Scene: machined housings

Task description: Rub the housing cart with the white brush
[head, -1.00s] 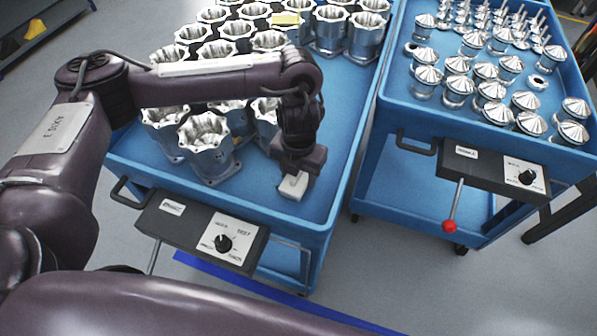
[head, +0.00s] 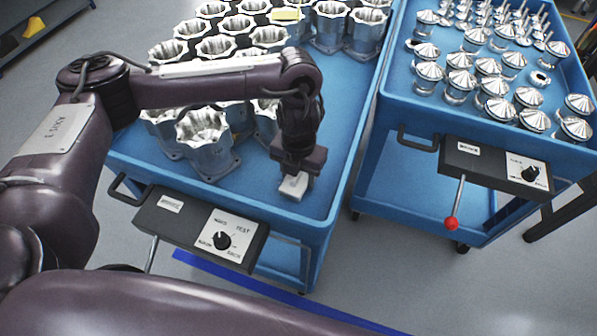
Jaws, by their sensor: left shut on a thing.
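The housing cart (head: 309,225) is the blue cart at left centre in the head view, loaded with several silver machined housings (head: 207,140). My left gripper (head: 296,174) points down over the bare front right part of its top. It is shut on the white brush (head: 293,187), of which a small pale block shows below the fingers. The brush is at or just above the cart surface; I cannot tell whether it touches. My arm hides some housings. My right gripper is not in view.
A second blue cart (head: 366,185) on the right carries several cone-topped silver parts (head: 458,85). A black control box (head: 497,165) with a red-knobbed lever (head: 451,223) is on its front. Another control box (head: 200,226) is on the housing cart's front. A yellow piece (head: 286,15) lies among the housings.

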